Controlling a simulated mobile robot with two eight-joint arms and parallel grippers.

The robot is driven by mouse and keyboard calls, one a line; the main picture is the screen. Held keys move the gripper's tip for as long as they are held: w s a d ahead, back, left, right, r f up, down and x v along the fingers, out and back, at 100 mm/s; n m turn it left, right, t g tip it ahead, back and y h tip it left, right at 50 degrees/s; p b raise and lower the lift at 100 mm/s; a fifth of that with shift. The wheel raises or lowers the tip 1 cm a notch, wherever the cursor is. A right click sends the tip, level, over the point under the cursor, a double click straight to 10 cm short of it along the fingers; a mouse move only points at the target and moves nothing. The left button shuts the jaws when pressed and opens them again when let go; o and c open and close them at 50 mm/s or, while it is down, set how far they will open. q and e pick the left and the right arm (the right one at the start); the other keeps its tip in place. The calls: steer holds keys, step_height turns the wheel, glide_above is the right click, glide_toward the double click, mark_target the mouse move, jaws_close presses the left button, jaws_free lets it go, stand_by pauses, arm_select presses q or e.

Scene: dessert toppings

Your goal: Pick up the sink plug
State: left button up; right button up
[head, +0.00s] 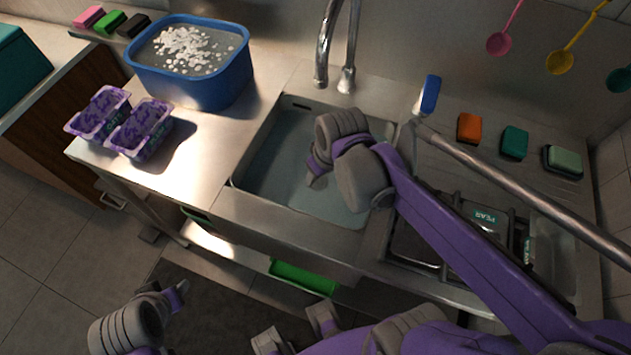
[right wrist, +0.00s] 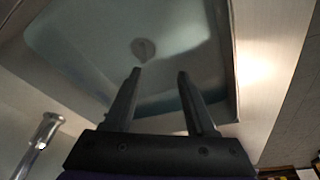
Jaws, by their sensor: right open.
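The sink (head: 262,172) is a steel basin in the counter, with what looks like water in it. In the right wrist view, a small round grey piece, which looks like the sink plug (right wrist: 143,48), lies on the basin floor. I cannot make out the plug in the head view, where my right arm covers part of the basin. My right gripper (right wrist: 159,73) is open and empty above the basin, its fingers pointing towards the plug and apart from it. The right gripper also shows in the head view (head: 317,180). My left gripper (head: 181,290) hangs low, away from the counter; its jaws are unclear.
A tap (head: 322,70) stands behind the sink. A blue tub (head: 187,90) with foamy water and purple packs (head: 143,128) sit on the left. Containers marked PEAR (head: 478,222) sit right of the sink.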

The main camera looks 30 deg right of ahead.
steer(key=w+d+f+n+g+b, duration=0.1)
steer(key=w+d+f+n+b, duration=0.1)
steer(key=w+d+f, duration=0.3)
steer(key=shift+y, duration=0.3)
steer(key=w+f, duration=0.1)
steer(key=f, duration=0.2)
steer(key=w+a+f, duration=0.1)
steer(key=f, duration=0.2)
steer(key=w+f, duration=0.1)
steer(key=f, duration=0.2)
steer(key=shift+a+f+b, duration=0.2)
steer(key=shift+f+b, duration=0.1)
steer(key=shift+b, duration=0.05)
steer(key=shift+s, duration=0.1)
jaws_close()
